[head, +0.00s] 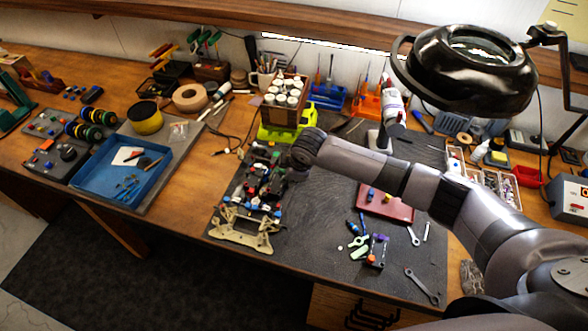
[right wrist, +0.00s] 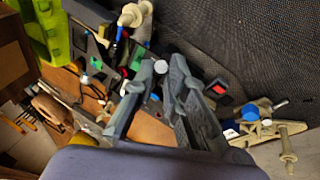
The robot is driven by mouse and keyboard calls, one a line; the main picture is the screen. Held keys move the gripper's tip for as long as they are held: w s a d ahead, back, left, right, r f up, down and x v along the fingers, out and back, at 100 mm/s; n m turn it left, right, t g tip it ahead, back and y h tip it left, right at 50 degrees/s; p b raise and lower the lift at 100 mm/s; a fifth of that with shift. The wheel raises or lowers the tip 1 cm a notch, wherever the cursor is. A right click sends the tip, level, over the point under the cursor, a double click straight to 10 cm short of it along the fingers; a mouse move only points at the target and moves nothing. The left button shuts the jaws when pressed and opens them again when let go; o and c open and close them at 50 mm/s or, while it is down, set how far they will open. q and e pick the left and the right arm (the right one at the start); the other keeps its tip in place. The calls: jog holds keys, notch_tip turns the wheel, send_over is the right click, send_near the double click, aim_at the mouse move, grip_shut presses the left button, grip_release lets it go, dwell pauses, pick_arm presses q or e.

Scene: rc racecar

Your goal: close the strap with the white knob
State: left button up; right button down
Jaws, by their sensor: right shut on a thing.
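The RC car chassis (head: 243,228) lies on the dark mat, with a beige bumper at its near end and coloured parts along its middle. My right gripper (head: 283,178) is low over the middle of the chassis, its fingers mostly hidden by my wrist in the head view. In the right wrist view, the two grey fingers of my right gripper (right wrist: 161,72) are closed around a small white knob (right wrist: 160,67) at their tips. The strap under the knob is too small to make out. My left gripper is not in view.
A lime-green truck (head: 283,128) carrying paint jars stands just behind the chassis. A blue tray (head: 112,190) lies to the left. A red tray (head: 392,207) and loose wrenches (head: 422,287) lie to the right. A magnifier lamp (head: 465,70) hangs over the back right.

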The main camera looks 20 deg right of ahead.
aim_at(276, 182)
jog(key=shift+w+a+r+g+h, duration=0.15)
jog(key=shift+w+a+g+h, duration=0.25)
jog(key=shift+a+g+h, duration=0.3)
jog(key=shift+w+a+f+g+h+b, duration=0.2)
jog(key=shift+g+h+b, duration=0.2)
jog(key=shift+h+b, duration=0.35)
jog(key=g+h+b, duration=0.1)
jog(key=b, duration=0.3)
jog(key=a+f+g+h+b, duration=0.1)
jog(key=h+b, duration=0.1)
jog(key=b, duration=0.2)
jog(key=w+n+g+h+b, duration=0.1)
jog(key=h+b, duration=0.1)
jog(key=b, duration=0.3)
jog(key=shift+w+a+f, duration=0.1)
jog(key=shift+a+f, duration=0.1)
jog(key=shift+a, duration=0.2)
jog(key=shift+r+h+b, duration=0.1)
jog(key=shift+h+b, duration=0.15)
jog(key=shift+b, duration=0.75)
jog(key=c, duration=1.6)
grip_release()
jog(key=shift+r, duration=0.1)
